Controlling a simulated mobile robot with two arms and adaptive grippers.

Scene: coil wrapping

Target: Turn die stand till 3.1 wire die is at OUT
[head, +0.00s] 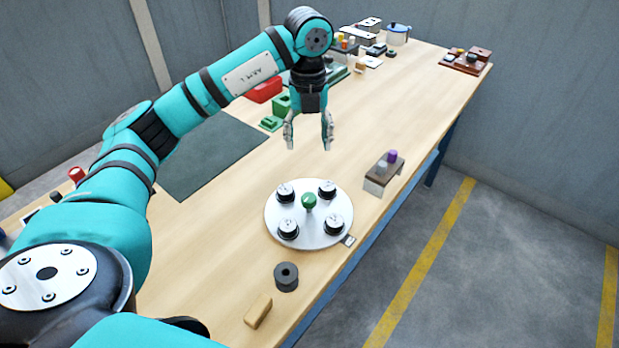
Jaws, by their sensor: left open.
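The die stand (309,237) is a round white turntable on the wooden table, with a green knob (309,202) standing at its centre. Several black wire dies with pale tops sit around the knob; one die (333,224) is at the lower right, nearest a small marker plate (348,240) at the stand's edge. The lettering on the dies and plate is too small to read, so I cannot tell which die is 3.1. My left gripper (308,147) hangs open and empty, pointing down, above and behind the stand. My right gripper is not in view.
A dark ring (286,276) and a wooden block (258,311) lie in front. A dark mat (212,155) lies left. Green and red items (264,89) and other tools sit farther back.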

